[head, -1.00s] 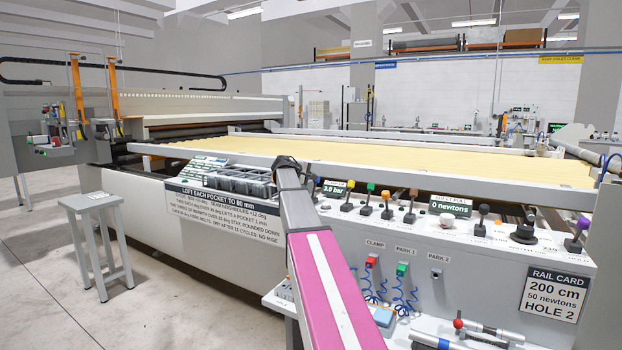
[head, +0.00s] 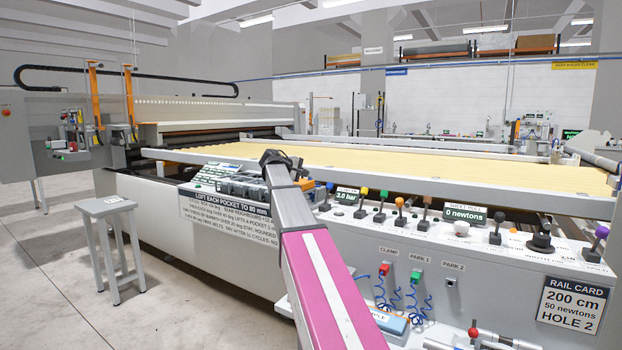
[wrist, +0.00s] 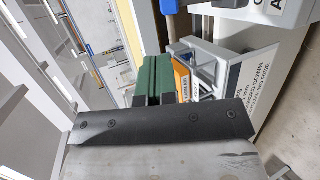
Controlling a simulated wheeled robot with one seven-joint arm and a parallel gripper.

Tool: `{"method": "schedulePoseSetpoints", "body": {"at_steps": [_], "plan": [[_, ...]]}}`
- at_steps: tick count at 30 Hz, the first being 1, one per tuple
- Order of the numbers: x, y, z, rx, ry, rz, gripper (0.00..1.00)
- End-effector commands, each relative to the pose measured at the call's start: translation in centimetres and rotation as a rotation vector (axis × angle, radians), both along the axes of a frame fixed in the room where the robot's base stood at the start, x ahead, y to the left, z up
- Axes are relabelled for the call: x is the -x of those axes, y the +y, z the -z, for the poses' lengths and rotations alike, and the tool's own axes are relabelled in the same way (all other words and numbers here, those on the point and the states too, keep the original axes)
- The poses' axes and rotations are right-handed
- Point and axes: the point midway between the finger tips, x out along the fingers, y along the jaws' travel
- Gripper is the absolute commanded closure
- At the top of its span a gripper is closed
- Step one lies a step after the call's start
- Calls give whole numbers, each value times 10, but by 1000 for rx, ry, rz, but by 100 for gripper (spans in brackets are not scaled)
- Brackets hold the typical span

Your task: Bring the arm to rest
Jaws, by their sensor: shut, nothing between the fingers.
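My arm (head: 322,285) shows in the head view as a magenta and grey link. It rises from the bottom edge and slants up and left to a dark joint (head: 274,160) in front of the machine's control panel. My gripper's green fingers (wrist: 153,78) show in the wrist view beyond a dark bar with screws. They are shut together and hold nothing. In the head view the gripper cannot be made out at the arm's far end.
The quilting machine's long panel (head: 470,265) carries knobs and levers close to my arm. A pale yellow quilt bed (head: 400,164) stretches behind it. A grey stool (head: 106,208) stands at the left on open floor (head: 50,270). A rail card (head: 573,305) is at the right.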

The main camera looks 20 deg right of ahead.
Motion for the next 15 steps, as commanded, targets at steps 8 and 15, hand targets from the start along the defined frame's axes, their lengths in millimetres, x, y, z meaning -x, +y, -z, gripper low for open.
{"method": "schedulePoseSetpoints", "body": {"at_steps": [8,15], "plan": [[3,8,-4,0,0,1,100],[3,8,-4,0,0,0,100]]}}
